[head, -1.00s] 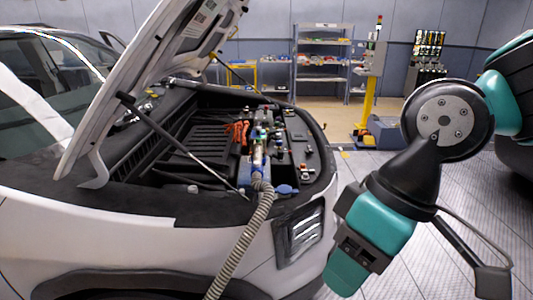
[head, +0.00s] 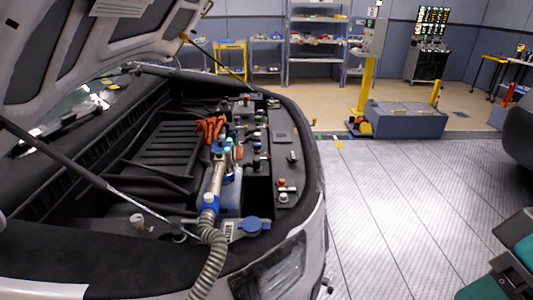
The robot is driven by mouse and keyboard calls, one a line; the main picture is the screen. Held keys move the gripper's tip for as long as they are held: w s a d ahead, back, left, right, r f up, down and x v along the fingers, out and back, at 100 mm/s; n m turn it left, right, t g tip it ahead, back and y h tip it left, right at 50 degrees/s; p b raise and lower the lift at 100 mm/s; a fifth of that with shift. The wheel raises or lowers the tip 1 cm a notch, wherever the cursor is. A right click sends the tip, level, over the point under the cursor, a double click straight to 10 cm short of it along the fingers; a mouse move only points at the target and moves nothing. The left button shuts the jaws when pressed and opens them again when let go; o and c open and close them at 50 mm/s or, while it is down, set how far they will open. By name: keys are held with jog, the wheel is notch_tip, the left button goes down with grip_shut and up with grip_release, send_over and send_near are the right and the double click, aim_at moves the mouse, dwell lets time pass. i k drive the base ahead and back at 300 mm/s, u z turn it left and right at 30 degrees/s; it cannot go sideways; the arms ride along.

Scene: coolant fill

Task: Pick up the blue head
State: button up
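A fill head with blue parts (head: 209,203) lies in the open front compartment of the car. A ribbed grey hose (head: 212,250) runs from its near end down over the front edge. Its metallic tube (head: 217,178) points away from me, toward small blue and green fittings; I cannot tell whether it is attached to them. A separate round blue cap (head: 253,226) sits just right of the hose. My gripper is not in view; only a teal and dark part of my arm shows at the lower right, well apart from the head.
The raised hood (head: 75,45) and its strut (head: 95,180) stand over the left of the compartment. Orange cables (head: 211,129) lie behind the head. A yellow post on a grey-blue base (head: 405,118) stands farther back.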

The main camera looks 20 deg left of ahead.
aim_at(223, 172)
jog(key=z, duration=0.1)
jog(key=i, duration=0.75)
jog(key=u, duration=0.85)
jog(key=i, duration=0.6)
jog(key=u, duration=0.65)
